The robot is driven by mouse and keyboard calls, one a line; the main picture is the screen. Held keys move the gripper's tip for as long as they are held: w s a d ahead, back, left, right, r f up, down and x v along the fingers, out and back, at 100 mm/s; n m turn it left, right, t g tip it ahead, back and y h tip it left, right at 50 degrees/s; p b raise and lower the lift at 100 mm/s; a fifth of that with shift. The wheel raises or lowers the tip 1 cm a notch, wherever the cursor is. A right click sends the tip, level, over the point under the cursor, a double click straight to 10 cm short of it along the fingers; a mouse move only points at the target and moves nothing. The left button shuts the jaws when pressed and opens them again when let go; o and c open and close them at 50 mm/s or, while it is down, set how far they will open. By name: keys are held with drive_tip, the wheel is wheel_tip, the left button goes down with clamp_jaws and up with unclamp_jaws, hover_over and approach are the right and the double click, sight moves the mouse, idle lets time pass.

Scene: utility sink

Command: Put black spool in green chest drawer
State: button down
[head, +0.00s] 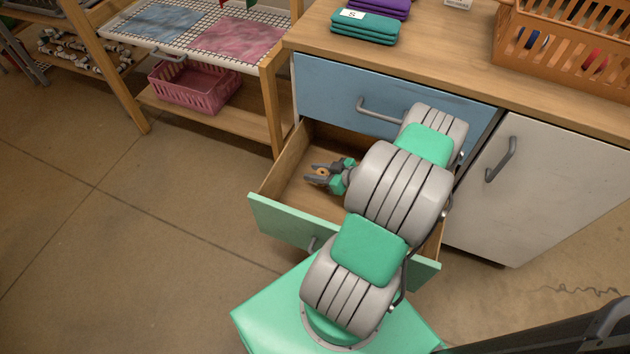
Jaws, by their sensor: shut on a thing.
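The green drawer (283,222) of the chest is pulled out below a blue drawer. Its wooden inside (285,185) shows on the left, and my arm hides much of the right part. My gripper (319,174) is over the open drawer, within its walls as seen from above. It is shut on the black spool (322,173), a small dark thing with an orange-tan centre between the fingers. I cannot tell whether the spool touches the drawer floor.
The blue drawer (335,90) above is closed. A white cabinet door (545,185) stands to the right. Folded teal cloths (365,28) and an orange basket (565,50) are on the countertop. A rack with a pink basket (195,88) stands left. The floor at left is clear.

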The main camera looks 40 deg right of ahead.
drive_tip(key=shift+w+d+f, duration=0.1)
drive_tip(key=shift+w+f, duration=0.15)
drive_tip(key=shift+f, duration=0.15)
wheel_tip(320, 180, down, 4)
drive_tip(key=shift+w+d+r+b, duration=0.15)
drive_tip(key=shift+r+b, duration=0.1)
drive_tip(key=shift+b, duration=0.65)
drive_tip(key=shift+r, duration=0.1)
drive_tip(key=c, duration=1.5)
unclamp_jaws()
drive_tip(key=o, duration=0.5)
